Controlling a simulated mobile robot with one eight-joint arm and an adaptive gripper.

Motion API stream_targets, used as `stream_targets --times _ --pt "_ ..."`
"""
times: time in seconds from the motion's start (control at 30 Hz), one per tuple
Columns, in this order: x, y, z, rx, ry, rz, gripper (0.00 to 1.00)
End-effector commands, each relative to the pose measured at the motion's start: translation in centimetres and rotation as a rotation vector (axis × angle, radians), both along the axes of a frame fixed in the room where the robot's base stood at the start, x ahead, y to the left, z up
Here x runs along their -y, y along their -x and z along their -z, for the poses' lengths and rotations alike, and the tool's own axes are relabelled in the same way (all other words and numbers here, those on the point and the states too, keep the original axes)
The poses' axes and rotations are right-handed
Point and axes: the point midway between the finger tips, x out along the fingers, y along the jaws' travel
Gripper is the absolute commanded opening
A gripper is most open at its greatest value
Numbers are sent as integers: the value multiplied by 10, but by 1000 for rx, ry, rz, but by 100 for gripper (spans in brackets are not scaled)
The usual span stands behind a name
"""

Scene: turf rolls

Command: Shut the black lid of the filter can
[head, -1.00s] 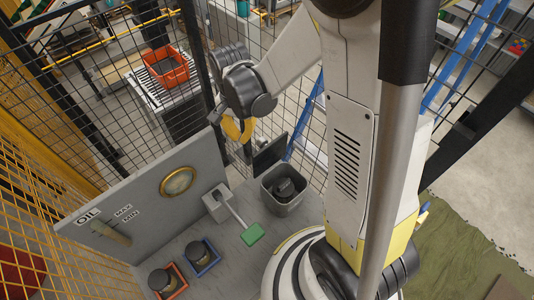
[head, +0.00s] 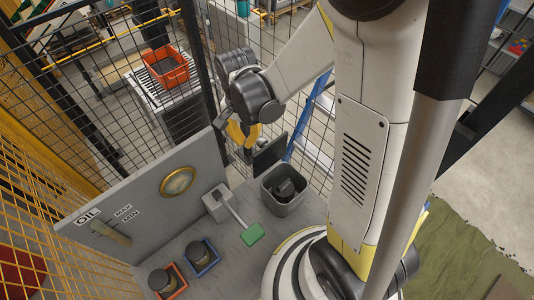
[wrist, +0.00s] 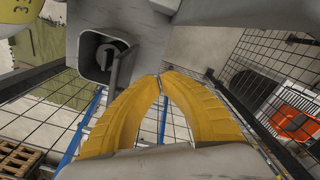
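The filter can (head: 283,208) is a grey square bin on the grey deck, with a dark filter (head: 285,188) inside. Its black lid (head: 269,153) stands open, upright at the can's back edge. In the wrist view the can (wrist: 86,62) is at the upper left, with a thin upright strip beside its mouth that may be the lid edge-on. My gripper (head: 246,145) is above and left of the lid in the head view. Its yellow fingers (wrist: 161,80) meet at the tips with nothing between them. I cannot tell whether they touch the lid.
A grey panel (head: 150,178) with a round gauge stands left of the can. A green-ended lever (head: 252,234) and two cups in red (head: 171,285) and blue (head: 204,257) trays are on the deck. Wire mesh fence (head: 80,130) rises close behind the lid.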

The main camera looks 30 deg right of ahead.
Motion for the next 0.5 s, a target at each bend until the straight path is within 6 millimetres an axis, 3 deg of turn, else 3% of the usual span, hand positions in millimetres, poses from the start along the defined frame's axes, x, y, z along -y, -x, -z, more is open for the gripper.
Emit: stream_targets --times 0.5 --pt "5 26 -2 0 0 1 0"
